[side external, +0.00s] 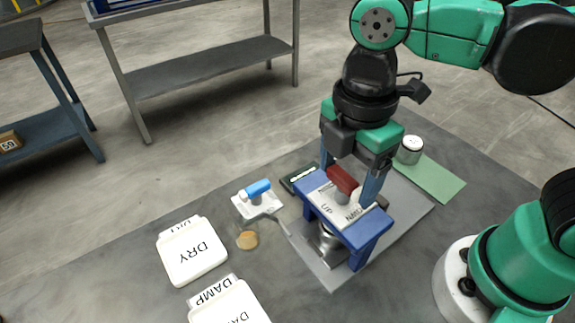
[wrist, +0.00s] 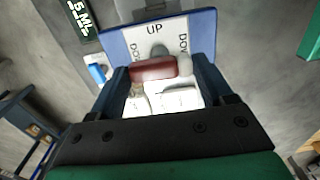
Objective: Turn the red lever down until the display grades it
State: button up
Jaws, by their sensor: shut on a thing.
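The red lever (side external: 342,179) sits on top of the blue press frame (side external: 365,240), over a white label plate with UP and side words. In the wrist view the red lever (wrist: 153,70) lies crosswise below the word UP. My gripper (side external: 350,178) is shut on the lever, with one finger at each end; the fingers also show in the wrist view (wrist: 160,80). The small dark display (side external: 299,178) stands left of the press; in the wrist view the display (wrist: 80,17) reads "5 ML". A metal cylinder (side external: 322,238) is under the frame.
White DRY (side external: 192,252) and DAMP (side external: 228,303) trays are at front left. A white cylinder (side external: 410,150) stands by a green mat (side external: 432,180) behind right.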

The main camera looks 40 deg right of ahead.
aim_at(347, 178)
dwell(0.3)
jog(key=o, duration=1.2)
jog(key=shift+r, duration=0.1)
jog(key=shift+r, duration=2.75)
jog(key=w+d+f+m+t, duration=0.2)
jog(key=d+m, duration=0.3)
jog(key=m, duration=0.4)
jog(key=w+d+f+m+t, duration=0.3)
jog(key=w+d+m+t, duration=0.1)
jog(key=m, duration=0.4)
jog(key=d+t, duration=0.1)
jog(key=d, duration=0.1)
jog(key=shift+d+f+m, duration=0.25)
jog(key=shift+d+m, duration=0.05)
jog(key=shift+m, duration=0.1)
